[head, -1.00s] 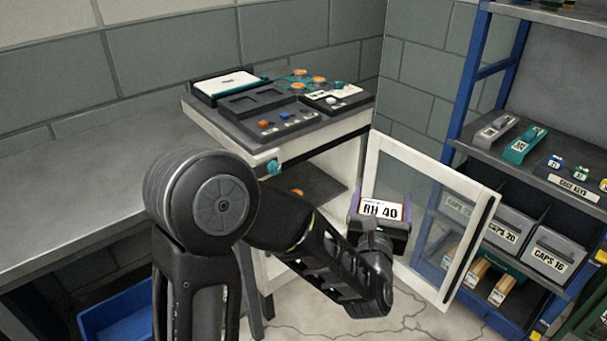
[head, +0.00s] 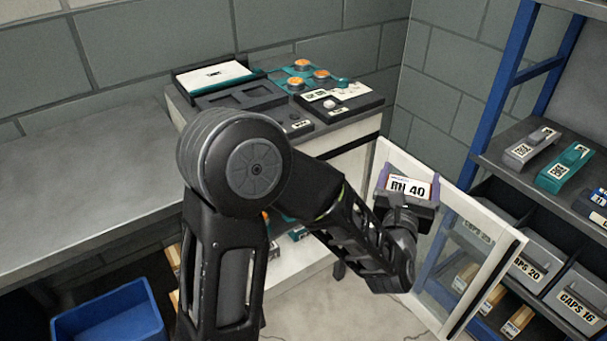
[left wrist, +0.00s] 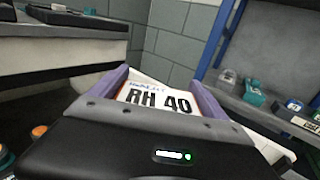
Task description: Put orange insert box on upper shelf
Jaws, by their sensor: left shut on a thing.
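My left gripper (head: 407,193) is shut on a box with a white label reading RH 40 (head: 411,187). In the left wrist view the label (left wrist: 158,98) has a thin orange edge and sits between the two purple fingers; most of the box's body is hidden, so I cannot tell its colour. The gripper holds it in the air before the open glass door (head: 479,253) of a white cabinet (head: 357,141). The cabinet's inside is largely hidden behind my left arm; small orange and teal items show low inside. My right gripper is out of view.
The cabinet top bears a black-and-white case (head: 215,76), orange-capped parts (head: 303,65) and a control panel. A grey bench (head: 85,180) runs left, above a blue bin (head: 108,318). A blue-framed rack (head: 497,88) with labelled bins stands right, close to the door.

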